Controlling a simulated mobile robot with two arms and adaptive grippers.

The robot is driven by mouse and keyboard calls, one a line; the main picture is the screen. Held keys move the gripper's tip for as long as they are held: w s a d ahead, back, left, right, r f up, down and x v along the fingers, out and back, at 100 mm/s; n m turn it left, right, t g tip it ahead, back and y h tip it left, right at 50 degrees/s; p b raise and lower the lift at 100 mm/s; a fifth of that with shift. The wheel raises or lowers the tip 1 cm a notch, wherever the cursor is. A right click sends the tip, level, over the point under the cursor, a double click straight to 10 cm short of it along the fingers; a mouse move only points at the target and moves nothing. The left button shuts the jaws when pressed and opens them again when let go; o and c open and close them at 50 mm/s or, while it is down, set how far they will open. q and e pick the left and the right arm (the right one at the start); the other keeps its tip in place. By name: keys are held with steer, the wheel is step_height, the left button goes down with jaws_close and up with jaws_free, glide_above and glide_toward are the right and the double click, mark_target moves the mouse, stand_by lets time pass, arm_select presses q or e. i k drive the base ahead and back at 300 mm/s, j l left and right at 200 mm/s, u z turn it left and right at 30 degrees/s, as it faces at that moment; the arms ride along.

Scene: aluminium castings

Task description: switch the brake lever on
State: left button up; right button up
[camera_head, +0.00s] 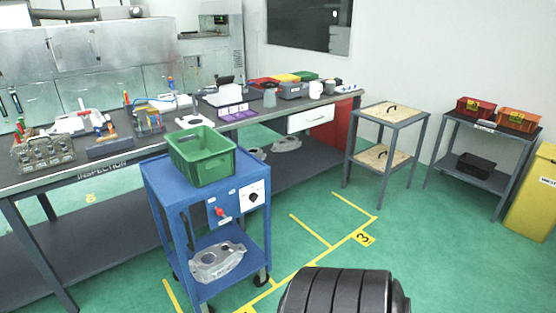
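A blue cart (160,185) stands in front of the inspection bench, left of the picture's middle. On its front side is a small red-tipped lever (220,212), which looks like the brake lever. Neither of my grippers shows in this view.
The long inspection bench (110,172) with tools and parts runs behind the cart. Two small tables (398,114) and (478,130) stand at the right, near a yellow bin (535,195). Green floor (430,255) is free right of the cart. A black ribbed part of mine fills the bottom middle.

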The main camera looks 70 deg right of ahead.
mark_target(220, 211)
steer(key=z, duration=1.85)
